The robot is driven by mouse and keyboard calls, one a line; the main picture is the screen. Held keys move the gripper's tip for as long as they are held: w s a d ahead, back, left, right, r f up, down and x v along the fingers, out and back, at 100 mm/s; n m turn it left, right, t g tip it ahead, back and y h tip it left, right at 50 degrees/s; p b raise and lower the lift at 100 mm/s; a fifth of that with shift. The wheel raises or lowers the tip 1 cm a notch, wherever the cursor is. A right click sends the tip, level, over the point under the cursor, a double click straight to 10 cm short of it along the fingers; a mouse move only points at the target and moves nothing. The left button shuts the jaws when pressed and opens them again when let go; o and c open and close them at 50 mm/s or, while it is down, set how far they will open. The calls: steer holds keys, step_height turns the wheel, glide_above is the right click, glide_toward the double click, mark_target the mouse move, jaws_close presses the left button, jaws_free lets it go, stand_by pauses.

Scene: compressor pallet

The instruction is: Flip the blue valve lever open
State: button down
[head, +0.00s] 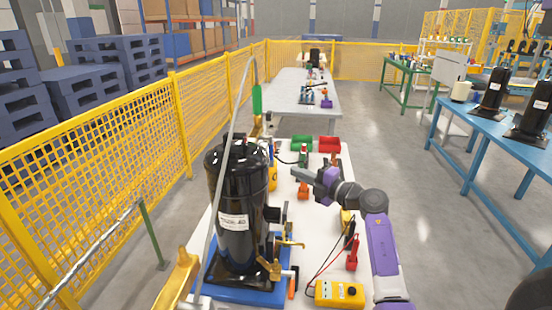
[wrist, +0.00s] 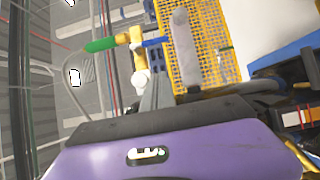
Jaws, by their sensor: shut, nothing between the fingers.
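A green sleeve (wrist: 101,45) on a grey hose joins the fitting from the left. In the head view the green sleeve (head: 257,99) hangs over the back of the pallet table; I cannot clearly make out the blue lever there. My gripper (head: 295,172) is shut and empty, pointing left above the table, right of the black compressor (head: 240,205). It appears apart from the lever.
The compressor stands on a blue base at the table's left. A yellow meter (head: 339,294) with leads lies at the front. Green (head: 301,143) and red (head: 329,145) bins sit at the back. A yellow mesh fence (head: 100,170) runs along the left. Open floor lies right.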

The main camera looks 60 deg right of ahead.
steer(key=w+d, duration=0.5)
steer(key=w, duration=0.5)
steer(key=shift+w, duration=0.4)
steer(key=shift+f+b, duration=0.1)
steer(key=shift+b, duration=0.35)
steer(key=shift+d+b, duration=0.15)
steer(key=shift+b, duration=0.45)
